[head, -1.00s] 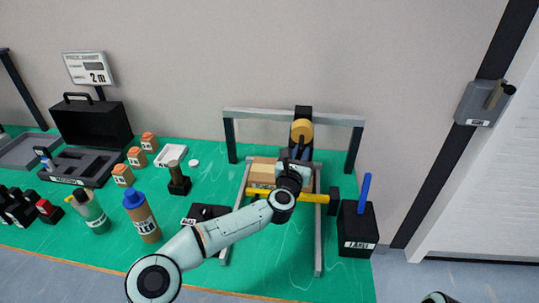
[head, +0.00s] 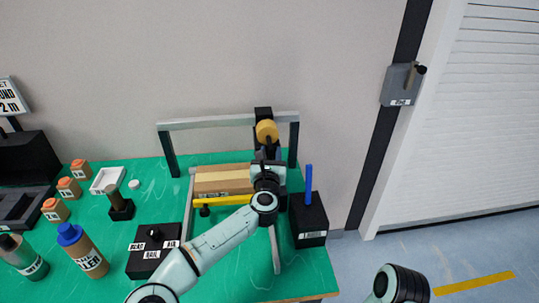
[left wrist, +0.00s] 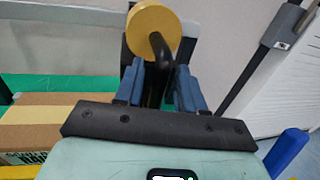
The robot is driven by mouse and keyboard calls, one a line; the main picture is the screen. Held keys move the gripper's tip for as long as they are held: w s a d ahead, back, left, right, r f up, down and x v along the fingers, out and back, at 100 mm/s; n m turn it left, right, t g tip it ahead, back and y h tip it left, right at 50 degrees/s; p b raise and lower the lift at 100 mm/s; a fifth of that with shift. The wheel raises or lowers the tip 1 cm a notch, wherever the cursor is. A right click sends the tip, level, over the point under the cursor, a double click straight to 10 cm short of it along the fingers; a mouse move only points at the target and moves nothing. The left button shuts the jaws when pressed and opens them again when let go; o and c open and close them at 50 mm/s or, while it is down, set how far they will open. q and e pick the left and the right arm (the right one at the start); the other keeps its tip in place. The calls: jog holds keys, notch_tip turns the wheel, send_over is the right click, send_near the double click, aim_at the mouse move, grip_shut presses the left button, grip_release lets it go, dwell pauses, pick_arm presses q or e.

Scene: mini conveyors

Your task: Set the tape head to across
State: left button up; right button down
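The tape head, a black block with a yellow tape roll (head: 266,131), hangs on the grey crossbar (head: 215,124) of the frame over the small conveyor. In the left wrist view the roll (left wrist: 153,31) is straight ahead, with a dark bent lever (left wrist: 158,52) below it. My left gripper (head: 265,166) is just below the roll in the head view. Its blue fingers (left wrist: 158,82) stand apart on both sides of the dark lever; contact is not clear. The lever's lower part is partly hidden. My right gripper is out of view.
A taped cardboard box (head: 222,180) lies left of my left gripper, behind a yellow bar (head: 222,201). A black box (head: 308,222) with a blue stick stands to the right. A black button box (head: 153,250) and bottles are at front left.

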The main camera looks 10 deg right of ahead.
pick_arm(q)
jog(key=shift+s, duration=0.1)
jog(key=shift+s+a, duration=0.1)
jog(key=shift+s, duration=0.1)
jog(key=b+v, duration=0.3)
jog(key=v, duration=0.9)
jog(key=shift+s, duration=0.4)
jog(key=shift+a, duration=0.1)
